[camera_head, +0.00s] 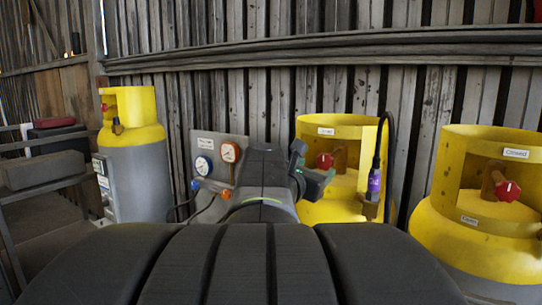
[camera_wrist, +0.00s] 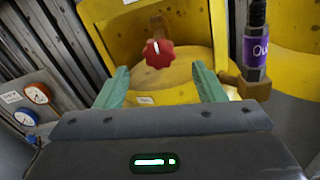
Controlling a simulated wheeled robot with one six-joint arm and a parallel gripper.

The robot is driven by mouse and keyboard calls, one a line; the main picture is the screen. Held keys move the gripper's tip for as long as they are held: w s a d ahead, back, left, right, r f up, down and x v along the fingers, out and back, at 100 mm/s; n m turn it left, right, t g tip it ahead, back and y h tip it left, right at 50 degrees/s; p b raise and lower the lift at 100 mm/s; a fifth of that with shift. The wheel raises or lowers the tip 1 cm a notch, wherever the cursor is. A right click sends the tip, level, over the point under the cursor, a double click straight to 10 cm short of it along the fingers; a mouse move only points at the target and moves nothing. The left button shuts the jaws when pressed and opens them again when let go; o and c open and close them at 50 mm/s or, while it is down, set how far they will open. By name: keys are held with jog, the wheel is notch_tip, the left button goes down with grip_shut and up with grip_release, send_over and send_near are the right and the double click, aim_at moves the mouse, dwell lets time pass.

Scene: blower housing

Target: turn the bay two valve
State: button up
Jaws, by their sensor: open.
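A red valve knob (camera_head: 325,160) sits on a brass stem inside the open collar of the middle yellow cylinder (camera_head: 340,126). In the wrist view the red knob (camera_wrist: 158,54) faces me with a small white mark on it, just beyond the fingertips. My gripper (camera_head: 317,166) is in front of this cylinder. Its two green fingers (camera_wrist: 160,72) are spread apart, with nothing between them and the knob roughly centred ahead. I cannot see any contact. No bay number is readable.
A purple-labelled hose fitting (camera_wrist: 256,55) stands close right of my gripper, its black hose (camera_head: 384,130) rising beside the collar. A gauge panel (camera_head: 210,146) is at left. Other yellow cylinders stand at far left (camera_head: 138,133) and right (camera_head: 450,225), the right one with a red knob (camera_head: 508,190).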

aim_at(329, 159)
jog(key=p+x, duration=0.1)
jog(key=x, duration=0.9)
jog(key=shift+w+d, duration=0.15)
jog(key=shift+w, duration=0.05)
jog(key=c, duration=1)
